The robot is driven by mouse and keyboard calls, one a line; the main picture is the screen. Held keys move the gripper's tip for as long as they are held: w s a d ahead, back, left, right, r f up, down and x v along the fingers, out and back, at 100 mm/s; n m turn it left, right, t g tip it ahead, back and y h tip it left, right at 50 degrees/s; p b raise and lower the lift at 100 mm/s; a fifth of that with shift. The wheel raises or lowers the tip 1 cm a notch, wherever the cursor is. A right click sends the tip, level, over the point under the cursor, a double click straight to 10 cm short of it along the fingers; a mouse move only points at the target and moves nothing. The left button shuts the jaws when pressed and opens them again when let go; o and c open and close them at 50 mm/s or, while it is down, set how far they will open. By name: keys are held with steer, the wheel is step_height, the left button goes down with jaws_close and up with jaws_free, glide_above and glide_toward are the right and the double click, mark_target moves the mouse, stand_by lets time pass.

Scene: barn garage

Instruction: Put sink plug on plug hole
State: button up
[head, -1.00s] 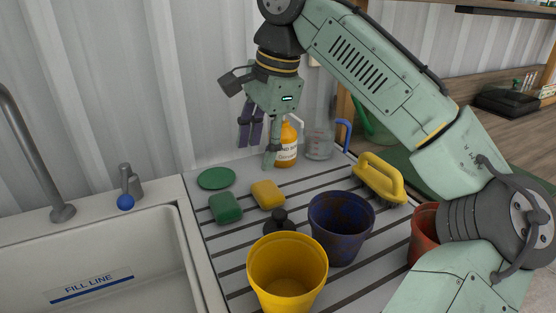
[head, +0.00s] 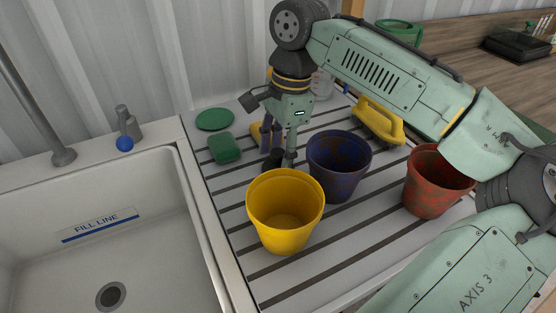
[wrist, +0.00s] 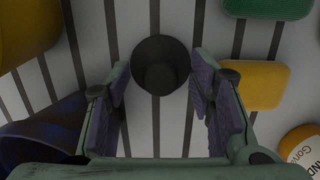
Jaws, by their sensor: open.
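The black sink plug (wrist: 160,65) stands on the ribbed draining board (head: 232,205), just beyond and between my fingertips in the wrist view. In the head view the plug (head: 276,158) is partly covered by my fingers. My gripper (head: 279,152) is open, pointing down over the plug; its purple-padded fingers also show in the wrist view (wrist: 160,80). The plug hole (head: 111,295) is a round metal drain in the floor of the white sink (head: 150,240), at the lower left of the head view, uncovered.
A yellow pot (head: 285,235), a dark blue pot (head: 338,180) and a red pot (head: 432,185) stand close by on the board. Green (head: 225,148) and yellow (wrist: 250,85) sponges, a green disc (head: 214,119) and a yellow brush (head: 378,120) lie behind. The sink basin is clear.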

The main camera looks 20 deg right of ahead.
steer(key=shift+f, duration=0.35)
steer(key=shift+c, duration=0.4)
jaws_close()
steer(key=shift+r, duration=0.15)
